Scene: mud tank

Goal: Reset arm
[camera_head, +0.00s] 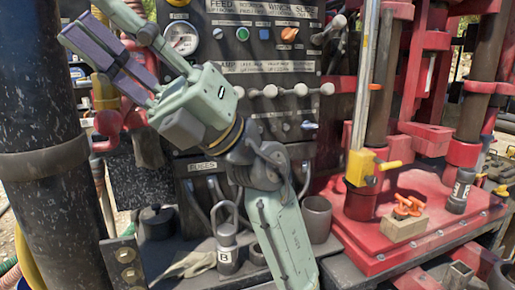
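My arm rises from the bottom middle, and my gripper (99,18) points to the upper left, in front of the control panel. Its pale green fingers, with purple-grey pads, stand apart with a gap between them, and no object shows between them. The fingertips are near the top edge of the picture. The gripper hangs in the air above the bench and seems to touch nothing.
The control panel (265,67) with knobs and a gauge (181,39) stands behind my arm. A dark post (42,130) is at left. A padlock-shaped item (227,248), a grey mug (316,217) and a dark pot (157,222) crowd the bench. Red machinery (430,225) fills the right.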

